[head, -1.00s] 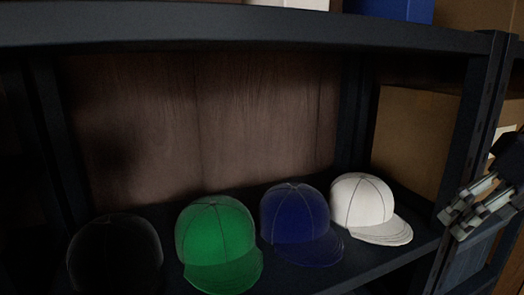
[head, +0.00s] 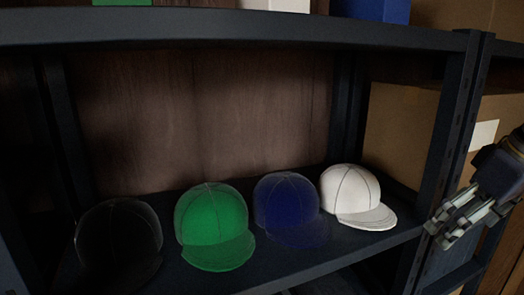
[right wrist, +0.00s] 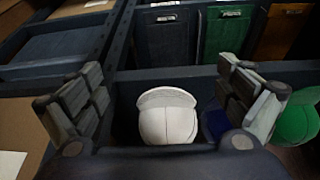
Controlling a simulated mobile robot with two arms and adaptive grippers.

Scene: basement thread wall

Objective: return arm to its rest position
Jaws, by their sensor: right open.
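My right gripper (head: 449,229) is at the right edge of the head view, in front of the shelf's right post and to the right of the white cap. In the right wrist view its two fingers (right wrist: 163,100) stand wide apart with nothing between them at the tips. The white cap (head: 350,197) shows beyond and between the fingers in the right wrist view (right wrist: 168,118), apart from them. My left gripper is not in view.
A black cap (head: 118,238), a green cap (head: 212,225) and a blue cap (head: 287,205) sit in a row with the white one on the dark shelf (head: 262,279). The shelf post (head: 447,140) is close to my right gripper. Cardboard boxes (head: 408,130) stand behind.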

